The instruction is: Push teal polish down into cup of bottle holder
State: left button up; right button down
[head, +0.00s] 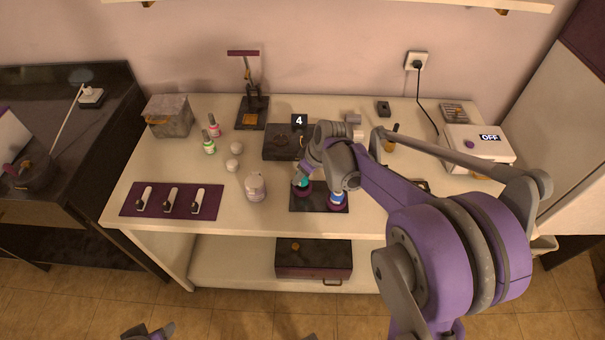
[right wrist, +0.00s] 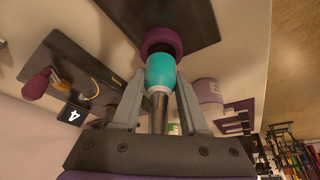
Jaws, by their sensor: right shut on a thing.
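The teal polish (right wrist: 162,73) has a teal body and a long silver cap. My right gripper (right wrist: 158,112) is shut on it, with fingers on both sides of the cap. The bottle's base is at the mouth of a purple cup (right wrist: 161,38) on the dark bottle holder (right wrist: 195,18); how deep it sits is hard to tell. In the head view the teal polish (head: 302,183) shows small below my right gripper, over the left cup of the holder (head: 318,207). A blue and white bottle (head: 337,197) stands in the right cup. My left gripper (head: 148,332) shows only partly at the bottom edge.
A white jar (head: 256,187) stands left of the holder. A dark device (head: 284,142) marked 4 is behind it. A purple mat (head: 171,201) with several spoon-like tools, pink (head: 214,127) and green (head: 208,143) bottles and white balls are further left. A white box (head: 478,148) stands at right.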

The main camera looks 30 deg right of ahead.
jog(key=shift+f+b, duration=0.7)
jog(key=shift+f, duration=0.25)
jog(key=shift+c, duration=1.8)
grip_release()
jog(key=p+v, duration=0.1)
jog(key=v, duration=0.9)
jog(key=shift+s+r, duration=0.15)
jog(key=shift+r, duration=0.25)
jog(key=s+a+m+p, duration=0.2)
jog(key=s+a, duration=0.4)
jog(key=s, duration=0.2)
jog(key=s+a+f+m+t+h+p, duration=0.1)
jog(key=s+a+m+p, duration=0.1)
jog(key=s+a, duration=0.3)
jog(key=s, duration=0.4)
jog(key=shift+s+a+h, duration=0.15)
jog(key=shift+a+h, duration=0.15)
jog(key=shift+a, duration=0.1)
